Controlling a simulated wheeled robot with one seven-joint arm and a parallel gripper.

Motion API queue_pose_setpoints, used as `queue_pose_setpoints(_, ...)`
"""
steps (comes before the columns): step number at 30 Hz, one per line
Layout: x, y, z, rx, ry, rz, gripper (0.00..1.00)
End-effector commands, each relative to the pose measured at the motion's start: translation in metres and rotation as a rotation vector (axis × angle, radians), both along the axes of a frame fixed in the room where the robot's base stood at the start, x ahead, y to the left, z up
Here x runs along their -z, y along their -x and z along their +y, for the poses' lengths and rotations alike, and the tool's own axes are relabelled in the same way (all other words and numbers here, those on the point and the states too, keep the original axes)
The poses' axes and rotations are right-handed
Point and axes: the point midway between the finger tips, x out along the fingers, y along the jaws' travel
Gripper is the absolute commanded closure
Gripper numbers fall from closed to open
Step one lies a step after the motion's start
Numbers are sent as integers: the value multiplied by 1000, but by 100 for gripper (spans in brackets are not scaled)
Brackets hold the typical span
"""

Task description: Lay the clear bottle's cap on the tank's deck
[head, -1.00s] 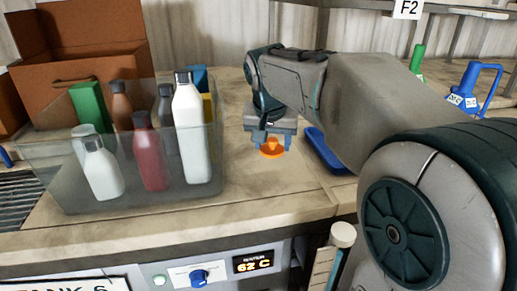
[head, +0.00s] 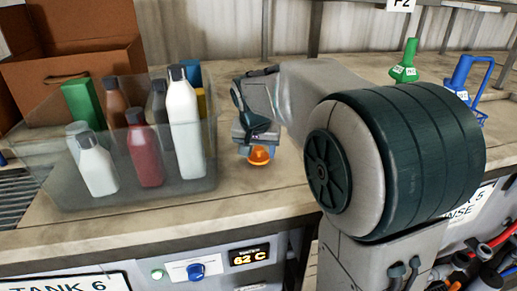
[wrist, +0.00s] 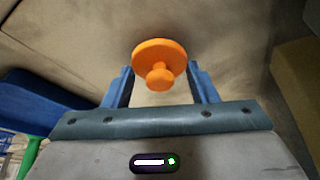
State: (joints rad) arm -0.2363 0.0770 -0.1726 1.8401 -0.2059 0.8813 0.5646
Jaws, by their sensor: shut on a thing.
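An orange cap (head: 259,156), a round disc with a knob, is between the fingers of my gripper (head: 258,147). In the wrist view the orange cap (wrist: 157,52) sits between the two blue fingertips of my gripper (wrist: 161,88), tilted, with its knob towards the camera. My gripper is shut on it, low over the tan deck (head: 270,193) of the tank; I cannot tell whether the cap touches the deck. I cannot pick out a clear bottle with certainty.
A see-through bin (head: 205,190) of several bottles stands just left of my gripper, with a tall white bottle (head: 185,125) nearest. A brown box (head: 85,75) stands behind it. Green (head: 404,65) and blue (head: 459,75) bottles stand at right. A blue tray (wrist: 40,107) shows in the wrist view.

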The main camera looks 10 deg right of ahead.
Motion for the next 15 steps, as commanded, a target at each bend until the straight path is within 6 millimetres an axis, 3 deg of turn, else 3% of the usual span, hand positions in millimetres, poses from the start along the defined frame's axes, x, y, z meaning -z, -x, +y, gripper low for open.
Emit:
queue_pose_setpoints(2,4,0,0,0,0,0,69)
queue_pose_setpoints(3,2,0,0,0,0,0,37)
queue_pose_setpoints(4,2,0,0,0,0,0,28)
queue_pose_setpoints(15,-2,0,0,0,0,0,26)
